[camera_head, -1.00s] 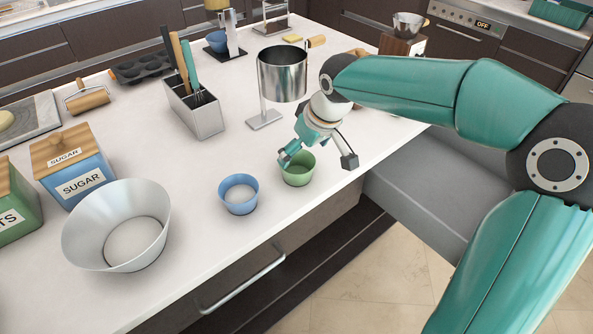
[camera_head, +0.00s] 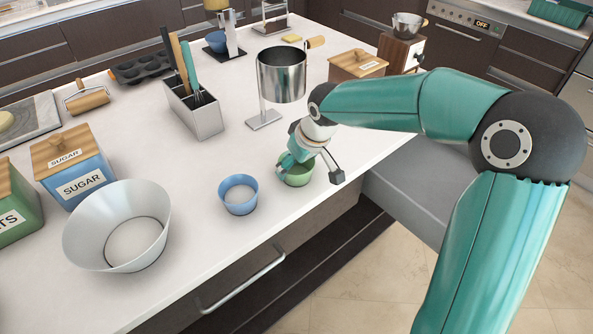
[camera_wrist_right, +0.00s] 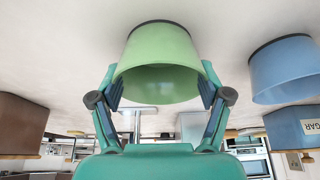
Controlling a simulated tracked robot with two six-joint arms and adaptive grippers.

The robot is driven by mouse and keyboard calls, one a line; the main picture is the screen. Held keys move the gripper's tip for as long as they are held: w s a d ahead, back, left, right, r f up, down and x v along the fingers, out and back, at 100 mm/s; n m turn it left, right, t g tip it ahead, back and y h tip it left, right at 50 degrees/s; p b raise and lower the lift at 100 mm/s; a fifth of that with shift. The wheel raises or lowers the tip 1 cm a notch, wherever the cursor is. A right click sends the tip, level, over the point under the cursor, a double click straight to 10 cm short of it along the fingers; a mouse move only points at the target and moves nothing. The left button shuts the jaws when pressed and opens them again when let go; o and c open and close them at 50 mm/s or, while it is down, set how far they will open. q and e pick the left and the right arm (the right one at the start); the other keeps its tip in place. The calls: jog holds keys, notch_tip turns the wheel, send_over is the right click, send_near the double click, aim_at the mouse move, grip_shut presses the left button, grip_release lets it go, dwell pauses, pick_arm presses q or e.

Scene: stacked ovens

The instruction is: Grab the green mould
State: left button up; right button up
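The green mould (camera_head: 299,178) is a small round cup standing on the white counter near its front edge. My right gripper (camera_head: 311,168) is open and lowered around it, with one finger over its left rim and the other to its right. In the right wrist view, the green mould (camera_wrist_right: 160,62) lies between the two fingers of my right gripper (camera_wrist_right: 161,85), which are close to its sides; I cannot tell whether they touch it. My left gripper is not in view.
A blue mould (camera_head: 239,194) stands just left of the green one. A white bowl (camera_head: 118,227), a blue sugar box (camera_head: 80,186), a utensil holder (camera_head: 195,112) and a metal cylinder on a stand (camera_head: 281,76) are on the counter.

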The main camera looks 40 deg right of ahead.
jog(key=c, duration=0.6)
jog(key=shift+c, duration=0.2)
jog(key=shift+r, duration=0.15)
